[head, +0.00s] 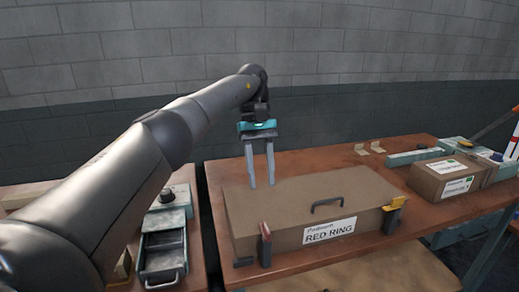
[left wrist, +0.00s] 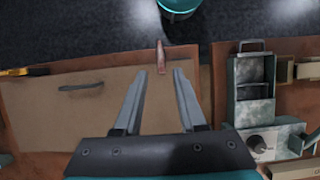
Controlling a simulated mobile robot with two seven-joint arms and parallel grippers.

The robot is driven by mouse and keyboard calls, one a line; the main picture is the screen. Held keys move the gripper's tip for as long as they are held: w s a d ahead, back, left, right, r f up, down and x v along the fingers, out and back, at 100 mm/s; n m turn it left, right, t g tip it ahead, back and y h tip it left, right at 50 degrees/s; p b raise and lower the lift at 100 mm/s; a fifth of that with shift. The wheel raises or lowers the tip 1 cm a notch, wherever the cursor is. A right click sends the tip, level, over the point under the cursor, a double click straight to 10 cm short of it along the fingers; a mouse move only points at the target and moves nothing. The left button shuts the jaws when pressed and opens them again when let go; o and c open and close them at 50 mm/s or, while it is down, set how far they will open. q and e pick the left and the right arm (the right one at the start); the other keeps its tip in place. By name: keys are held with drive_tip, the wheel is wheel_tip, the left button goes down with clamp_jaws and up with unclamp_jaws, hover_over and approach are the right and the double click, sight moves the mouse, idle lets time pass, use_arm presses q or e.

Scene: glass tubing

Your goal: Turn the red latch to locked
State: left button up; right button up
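The red latch (head: 265,244) stands on the front left of a closed brown case (head: 310,188) labelled "RED RING". It also shows in the left wrist view (left wrist: 161,57), beyond and between my fingertips. My left gripper (head: 262,186) is open and empty, fingers pointing down, above the left part of the case lid and behind the latch in the head view. In the left wrist view my two fingers (left wrist: 159,73) are apart with nothing between them. I cannot tell how far the latch is turned. My right gripper is not in view.
A yellow latch (head: 394,212) is at the case's front right, with a dark handle (head: 327,205) between the latches. A drawer unit (head: 163,245) stands left, across a gap. A cardboard box (head: 447,178) stands right.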

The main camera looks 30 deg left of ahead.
use_arm(q)
drive_tip(key=p+v, duration=0.2)
drive_tip(key=v, duration=0.2)
idle(0.7)
